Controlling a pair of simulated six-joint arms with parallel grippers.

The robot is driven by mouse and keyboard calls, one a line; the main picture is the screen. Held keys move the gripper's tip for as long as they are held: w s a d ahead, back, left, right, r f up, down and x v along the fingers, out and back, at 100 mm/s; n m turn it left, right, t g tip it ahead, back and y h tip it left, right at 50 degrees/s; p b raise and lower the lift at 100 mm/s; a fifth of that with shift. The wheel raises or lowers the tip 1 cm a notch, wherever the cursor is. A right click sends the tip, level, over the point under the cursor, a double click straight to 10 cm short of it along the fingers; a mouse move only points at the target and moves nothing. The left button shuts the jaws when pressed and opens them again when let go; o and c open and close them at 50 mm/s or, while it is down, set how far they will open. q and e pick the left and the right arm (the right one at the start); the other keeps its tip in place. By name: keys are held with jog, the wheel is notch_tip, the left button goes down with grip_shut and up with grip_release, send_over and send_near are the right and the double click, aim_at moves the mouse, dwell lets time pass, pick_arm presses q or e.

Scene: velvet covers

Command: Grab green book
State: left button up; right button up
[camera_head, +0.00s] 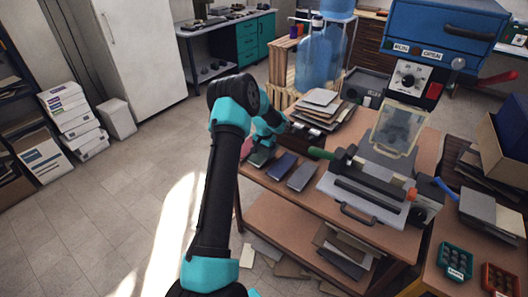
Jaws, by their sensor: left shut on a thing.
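The green book (261,157) is a small dark green volume near the left front edge of the wooden workbench (268,182). My left gripper (262,148) reaches down over it from the left and is shut on it. The jaws and wrist hide part of the book, and whether it is clear of the bench top cannot be told. My right gripper is not in view.
A pink book (247,146), a dark blue book (282,165) and a grey book (303,176) lie close beside it. A stack of boards (320,100) stands behind. A press with a green-handled lever (365,185) fills the bench's middle.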

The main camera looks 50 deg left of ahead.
pick_arm(q)
jog(key=s+d+r, duration=0.1)
jog(key=s+d, duration=0.8)
jog(key=d, duration=0.1)
jog(key=shift+s+d+r, duration=0.2)
jog(key=shift+d+r, duration=0.05)
jog(key=shift+d, duration=0.1)
